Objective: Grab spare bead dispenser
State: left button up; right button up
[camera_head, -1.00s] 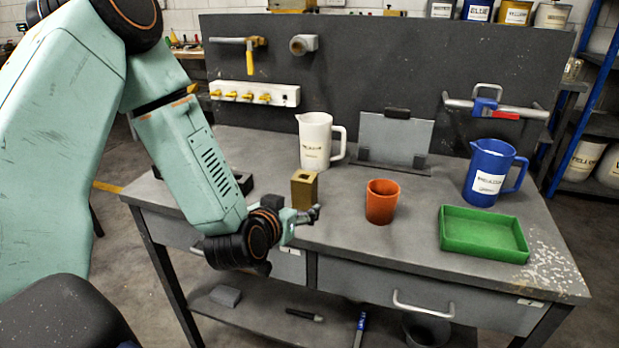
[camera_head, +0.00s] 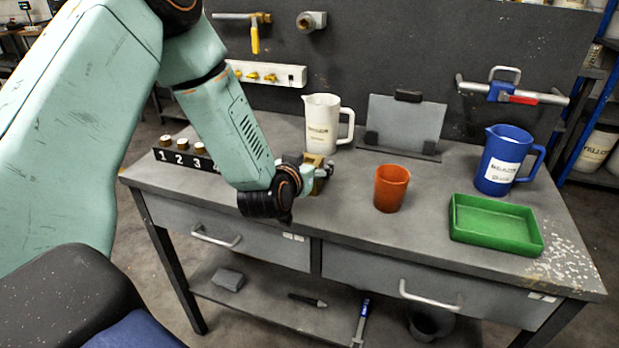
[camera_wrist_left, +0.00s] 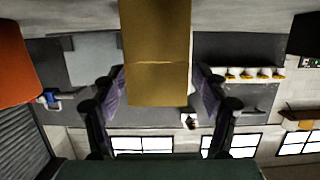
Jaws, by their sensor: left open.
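A brass-coloured block (camera_head: 319,186) stands upright on the grey bench, left of the orange cup (camera_head: 391,188). No label on it is legible, so I cannot tell for sure that it is the spare bead dispenser. My left gripper (camera_head: 318,171) is at the block and partly hides it. In the left wrist view, the brass block (camera_wrist_left: 157,70) stands between the two spread fingers, with small gaps visible at its sides. My left gripper is open and holds nothing. My right gripper is out of view.
A white jug (camera_head: 321,125) stands just behind the block. A numbered rack (camera_head: 185,158) with capped bottles is at the left. A green tray (camera_head: 494,224) and blue jug (camera_head: 502,160) are at the right. The bench's front edge (camera_head: 345,228) runs below my gripper.

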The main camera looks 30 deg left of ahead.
pick_arm(q)
jog(key=shift+d+r, duration=0.2)
jog(key=shift+d, duration=0.05)
jog(key=shift+w+a+f, duration=0.1)
jog(key=shift+a+f, duration=0.1)
jog(key=shift+a, duration=0.05)
jog(key=c, duration=0.5)
jog(key=shift+d+r, duration=0.15)
jog(key=shift+d, duration=0.05)
jog(key=c, duration=0.4)
jog(key=shift+a, duration=0.2)
jog(key=c, duration=0.5)
jog(key=shift+d+r, duration=0.1)
grip_shut()
